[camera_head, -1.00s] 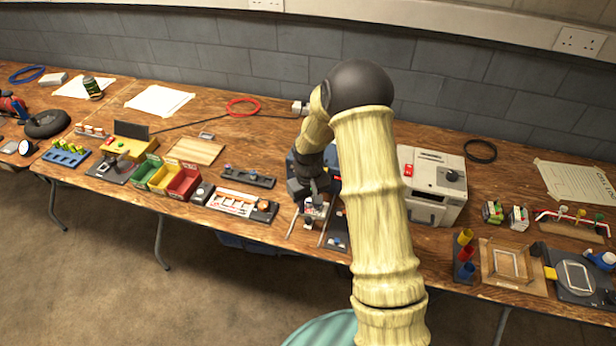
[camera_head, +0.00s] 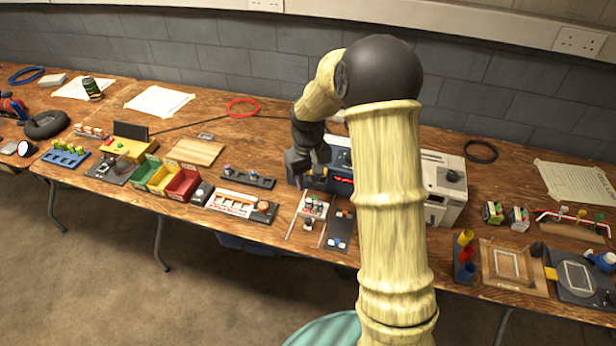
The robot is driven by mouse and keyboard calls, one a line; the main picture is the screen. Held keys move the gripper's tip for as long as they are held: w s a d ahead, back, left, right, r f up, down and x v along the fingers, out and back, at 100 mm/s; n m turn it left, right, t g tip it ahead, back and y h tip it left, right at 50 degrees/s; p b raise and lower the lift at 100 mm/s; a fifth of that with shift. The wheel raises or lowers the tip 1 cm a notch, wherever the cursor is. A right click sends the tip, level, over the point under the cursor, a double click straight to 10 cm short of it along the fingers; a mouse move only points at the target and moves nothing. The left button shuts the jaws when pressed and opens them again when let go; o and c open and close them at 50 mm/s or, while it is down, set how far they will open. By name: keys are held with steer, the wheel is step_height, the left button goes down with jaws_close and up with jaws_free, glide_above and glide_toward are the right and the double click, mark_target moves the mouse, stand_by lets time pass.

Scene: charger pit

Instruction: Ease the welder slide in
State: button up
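My gripper (camera_head: 309,166) is dark and points down over the left front of a dark blue machine with red marks on its front (camera_head: 341,186). My arm hides much of this machine. I cannot tell whether the fingers are apart or closed on a small part there. In front of the machine, a pale plate with small red and white parts (camera_head: 316,206) sits between two thin rails (camera_head: 296,216) that run toward the table's front edge. I cannot tell which part is the welder slide. My gripper is behind this plate and looks apart from it.
A dark panel with blue and white parts (camera_head: 338,232) lies right of the rails. A white and grey box (camera_head: 444,183) stands right of my arm. A dark strip with knobs (camera_head: 248,178) and a white-topped tray (camera_head: 238,203) lie to the left. The wooden table (camera_head: 275,228) ends close in front.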

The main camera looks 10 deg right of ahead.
steer(key=shift+r, duration=0.4)
steer(key=shift+c, duration=0.2)
steer(key=shift+s, duration=0.15)
jaws_close()
steer(key=s+r+m+t, duration=0.1)
steer(key=s+r, duration=0.1)
steer(key=s, duration=0.7)
steer(key=s+r+m+t, duration=0.1)
steer(key=s+r, duration=0.2)
steer(key=s, duration=0.7)
steer(key=shift+s+a+m+t, duration=0.2)
steer(key=shift+s+m+t, duration=0.05)
steer(key=shift+m+t, duration=0.05)
steer(key=shift+w+f, duration=0.1)
steer(key=shift+s, duration=0.25)
